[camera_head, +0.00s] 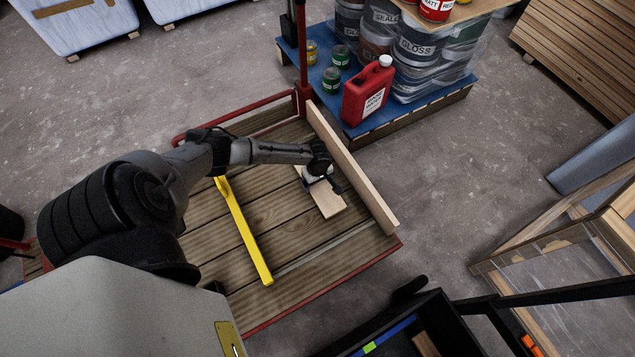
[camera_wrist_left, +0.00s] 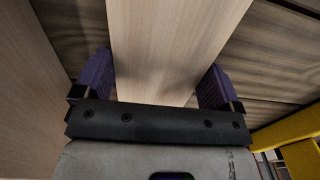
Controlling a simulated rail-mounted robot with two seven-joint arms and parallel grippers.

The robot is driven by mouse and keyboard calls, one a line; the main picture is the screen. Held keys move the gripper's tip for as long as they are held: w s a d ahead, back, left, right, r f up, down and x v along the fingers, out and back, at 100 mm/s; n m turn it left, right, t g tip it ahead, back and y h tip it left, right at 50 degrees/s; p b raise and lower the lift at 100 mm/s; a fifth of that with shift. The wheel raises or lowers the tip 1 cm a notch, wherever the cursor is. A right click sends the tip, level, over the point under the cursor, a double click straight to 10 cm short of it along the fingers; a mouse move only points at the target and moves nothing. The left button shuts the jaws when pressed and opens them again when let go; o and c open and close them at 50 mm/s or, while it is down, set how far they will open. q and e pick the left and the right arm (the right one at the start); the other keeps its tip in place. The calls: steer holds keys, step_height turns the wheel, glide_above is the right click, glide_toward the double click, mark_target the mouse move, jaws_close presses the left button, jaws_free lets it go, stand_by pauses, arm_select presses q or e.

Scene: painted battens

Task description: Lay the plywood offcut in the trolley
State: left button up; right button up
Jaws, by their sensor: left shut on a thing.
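The plywood offcut (camera_head: 328,199) is a short pale board over the slatted wooden deck (camera_head: 290,215) with red edges. My left gripper (camera_head: 318,172) is shut across the offcut and hides its far part. In the left wrist view the offcut (camera_wrist_left: 170,50) runs between the two purple fingers (camera_wrist_left: 156,88). I cannot tell whether it touches the deck. A black open-topped container (camera_head: 468,330), seemingly the trolley, is cut off at the bottom of the head view, with a blue strip and some wood inside. My right gripper is out of view.
A long pale board (camera_head: 350,165) runs along the deck's right side, close to my left gripper. A yellow batten (camera_head: 243,230) lies on the deck left of the offcut. A red jerrycan (camera_head: 368,92) and tins stand on a blue pallet behind. Bare floor lies right of the deck.

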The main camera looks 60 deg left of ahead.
arm_select(q)
steer(key=shift+f, duration=0.15)
steer(key=o, duration=0.8)
